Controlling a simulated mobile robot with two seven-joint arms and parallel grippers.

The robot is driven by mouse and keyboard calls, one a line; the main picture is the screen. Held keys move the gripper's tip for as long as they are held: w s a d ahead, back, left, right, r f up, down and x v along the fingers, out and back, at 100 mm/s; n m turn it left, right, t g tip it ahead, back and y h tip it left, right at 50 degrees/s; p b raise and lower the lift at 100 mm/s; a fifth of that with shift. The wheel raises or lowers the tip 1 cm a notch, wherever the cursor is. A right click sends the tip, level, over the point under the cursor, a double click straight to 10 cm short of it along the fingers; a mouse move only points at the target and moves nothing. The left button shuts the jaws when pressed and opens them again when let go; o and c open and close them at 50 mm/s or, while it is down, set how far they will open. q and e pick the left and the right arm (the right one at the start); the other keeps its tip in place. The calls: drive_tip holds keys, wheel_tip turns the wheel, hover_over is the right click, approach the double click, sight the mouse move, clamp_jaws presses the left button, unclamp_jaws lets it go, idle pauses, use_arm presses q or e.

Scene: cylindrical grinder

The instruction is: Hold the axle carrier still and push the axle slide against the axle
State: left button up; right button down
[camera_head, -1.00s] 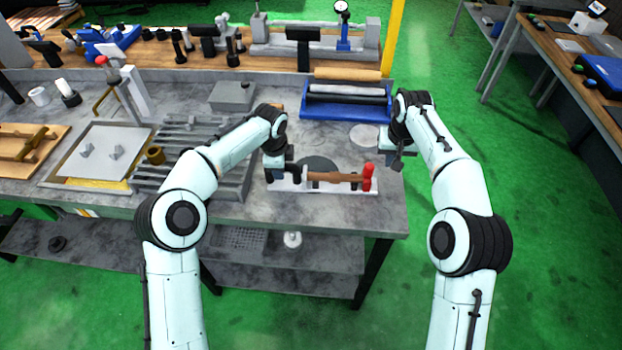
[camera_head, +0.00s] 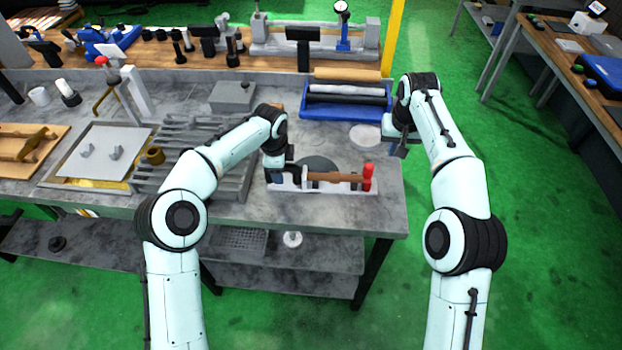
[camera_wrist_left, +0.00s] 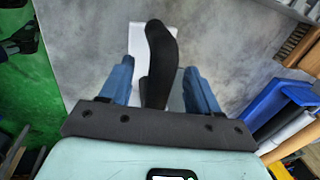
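The axle carrier (camera_head: 320,188) is a pale, low base near the front edge of the grey table. The brown axle (camera_head: 335,177) lies lengthwise over it. A red upright piece (camera_head: 368,176), perhaps part of the axle slide, stands at its right end. My left gripper (camera_head: 275,176) is low at the carrier's left end. In the left wrist view its blue fingers (camera_wrist_left: 160,88) are apart, with a black curved part (camera_wrist_left: 161,50) between them and gaps visible. My right gripper (camera_head: 399,148) is above the table's right edge, apart from the red piece; its fingers are too small to read.
A blue tray with rollers (camera_head: 345,98) stands behind the carrier. A pale disc (camera_head: 366,135) lies near my right gripper. A grey slotted block (camera_head: 180,150) is left of the carrier. Open green floor (camera_head: 550,240) lies right of the table.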

use_arm(q)
wheel_tip(320, 180, up, 12)
drive_tip(key=s, duration=0.2)
drive_tip(key=shift+s, duration=0.2)
drive_tip(key=shift+f, duration=0.2)
idle(0.5)
